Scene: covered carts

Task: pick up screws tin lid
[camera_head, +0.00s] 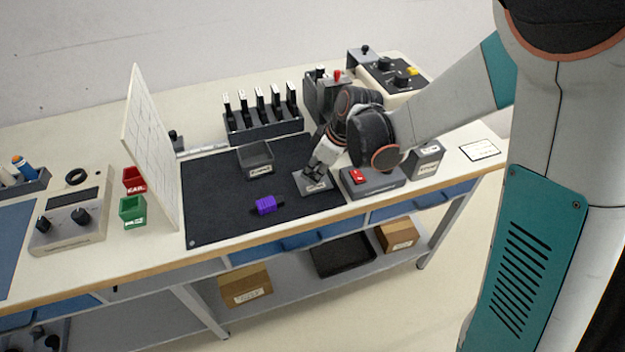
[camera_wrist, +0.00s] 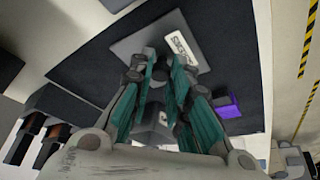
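The screws tin lid (camera_head: 323,187) is a flat grey plate at the right end of the dark mat. It also shows in the wrist view (camera_wrist: 128,46), where its white label appears to read SCREWS. My gripper (camera_head: 313,170) is pointed down at the lid, with its fingertips at the plate. In the wrist view the teal-sided fingers (camera_wrist: 162,64) are close together over the lid, with a small grey part between them. Whether they press on it is unclear. An open grey tin (camera_head: 256,157) with an unreadable white label stands on the mat, left of the lid.
A purple object (camera_head: 266,205) lies on the mat (camera_head: 220,215). A grey box with a red switch (camera_head: 357,176) stands close right of my gripper. A rack of upright black items (camera_head: 262,118) stands behind. A white board (camera_head: 152,145) stands left. The mat's front left is clear.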

